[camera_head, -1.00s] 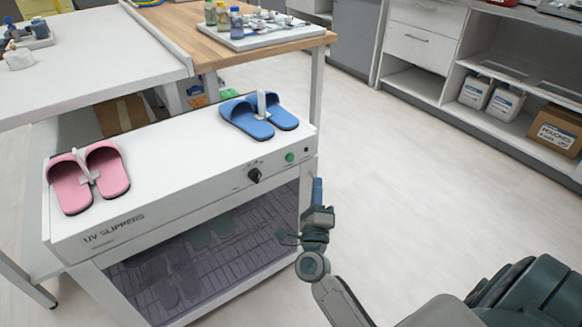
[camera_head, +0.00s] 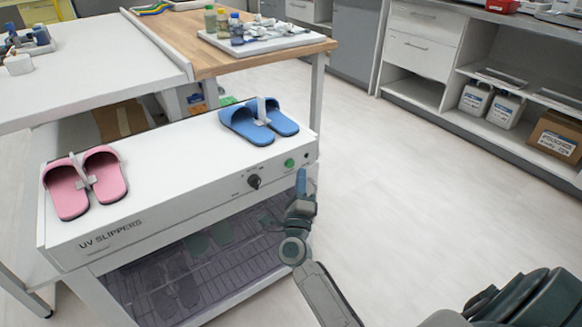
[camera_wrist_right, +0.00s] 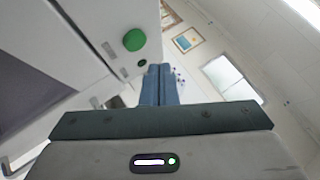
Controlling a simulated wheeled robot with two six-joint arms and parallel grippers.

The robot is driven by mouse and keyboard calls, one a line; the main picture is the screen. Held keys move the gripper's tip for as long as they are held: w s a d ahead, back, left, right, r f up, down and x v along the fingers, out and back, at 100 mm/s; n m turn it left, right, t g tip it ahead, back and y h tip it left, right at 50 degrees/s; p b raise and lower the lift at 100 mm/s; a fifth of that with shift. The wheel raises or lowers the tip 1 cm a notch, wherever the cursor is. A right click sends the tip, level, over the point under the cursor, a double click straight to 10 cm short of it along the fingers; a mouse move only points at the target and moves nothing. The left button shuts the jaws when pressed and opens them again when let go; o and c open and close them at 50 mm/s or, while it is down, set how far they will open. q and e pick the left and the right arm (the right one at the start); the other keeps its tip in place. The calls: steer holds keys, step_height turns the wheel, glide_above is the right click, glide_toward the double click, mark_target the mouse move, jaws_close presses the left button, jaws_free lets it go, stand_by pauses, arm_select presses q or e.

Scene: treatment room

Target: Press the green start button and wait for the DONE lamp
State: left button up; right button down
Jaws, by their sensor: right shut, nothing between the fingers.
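The green start button (camera_head: 289,163) is on the front panel of the white UV slippers cabinet (camera_head: 150,215), right of a black knob (camera_head: 254,181). It also shows in the right wrist view (camera_wrist_right: 134,40), up and left of the fingertips. A small dark round spot (camera_wrist_right: 142,63) sits beside it; I cannot tell a lit lamp there. My right gripper (camera_head: 301,180) is shut and empty, just below and right of the button in the head view, and apart from it in the wrist view (camera_wrist_right: 160,72). My left gripper is not in view.
Pink slippers (camera_head: 84,183) and blue slippers (camera_head: 258,120) lie on the cabinet top. A wooden-topped table (camera_head: 180,28) with a tray of bottles (camera_head: 265,40) stands behind. Shelving (camera_head: 480,70) lines the right wall. The floor right of the cabinet is clear.

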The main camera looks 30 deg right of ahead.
steer(key=shift+w, duration=0.9)
steer(key=shift+w, duration=0.1)
stand_by(1.3)
steer(key=shift+w+a, duration=0.1)
steer(key=shift+w, duration=0.25)
steer(key=shift+w, duration=0.4)
stand_by(0.6)
steer(key=shift+s, duration=0.15)
steer(key=shift+s+p, duration=0.3)
steer(key=shift+s, duration=0.45)
